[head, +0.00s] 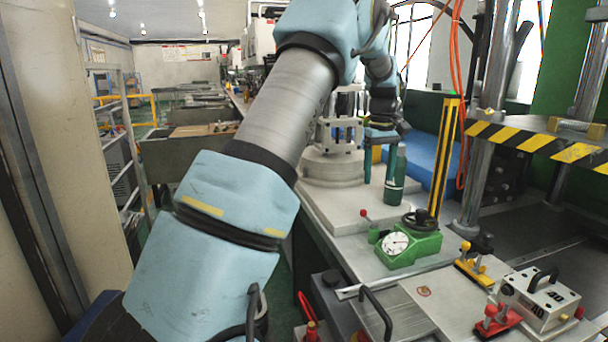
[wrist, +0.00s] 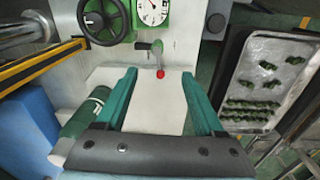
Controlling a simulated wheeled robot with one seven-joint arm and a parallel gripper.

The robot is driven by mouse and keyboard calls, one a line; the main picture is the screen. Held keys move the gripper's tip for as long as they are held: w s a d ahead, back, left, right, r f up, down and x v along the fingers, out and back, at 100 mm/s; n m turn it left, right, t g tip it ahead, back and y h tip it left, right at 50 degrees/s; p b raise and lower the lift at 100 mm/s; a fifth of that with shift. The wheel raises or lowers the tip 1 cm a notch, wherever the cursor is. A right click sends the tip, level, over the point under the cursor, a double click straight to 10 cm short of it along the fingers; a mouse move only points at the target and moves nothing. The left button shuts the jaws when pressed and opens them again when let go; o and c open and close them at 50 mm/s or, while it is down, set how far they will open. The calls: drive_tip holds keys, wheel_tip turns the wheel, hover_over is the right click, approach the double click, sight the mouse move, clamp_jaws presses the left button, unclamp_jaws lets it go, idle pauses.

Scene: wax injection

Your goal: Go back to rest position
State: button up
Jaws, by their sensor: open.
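My gripper (wrist: 160,78) is open and empty, with its two teal fingers apart over a pale surface in the wrist view. In the head view my gripper (head: 379,178) hangs down at the end of my arm, above the white bench. A dark green bottle (head: 394,181) stands upright on the bench beside it. The bottle also shows in the wrist view (wrist: 84,116), outside the jaws, just left of the left finger. I cannot tell whether finger and bottle touch.
A green gauge device (head: 409,247) with a dial and handwheel stands in front of the gripper. A red-knobbed lever (wrist: 158,72) is near the fingertips. A tray of small dark green parts (wrist: 265,75) lies right. A striped press plate (head: 545,145) stands at right.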

drive_tip(key=s+a+f, duration=0.1)
drive_tip(key=s+a, duration=0.2)
drive_tip(key=a, duration=0.3)
drive_tip(key=s+a+f+m, duration=0.1)
drive_tip(key=s+a, duration=0.1)
drive_tip(key=a, duration=0.4)
drive_tip(key=s+a+f, duration=0.1)
drive_tip(key=s+a, duration=0.2)
drive_tip(key=a, duration=0.3)
drive_tip(key=s+a+f+m, duration=0.1)
drive_tip(key=s+a+f, duration=0.1)
drive_tip(key=s+a, duration=0.3)
drive_tip(key=s+a+f+m+t, duration=0.1)
drive_tip(key=s+a, duration=0.4)
drive_tip(key=s, duration=0.6)
drive_tip(key=shift+a+f+m, duration=0.2)
drive_tip(key=shift+f+m, duration=0.2)
drive_tip(key=shift+f, duration=0.25)
drive_tip(key=shift+w, duration=0.1)
drive_tip(key=shift+c, duration=0.3)
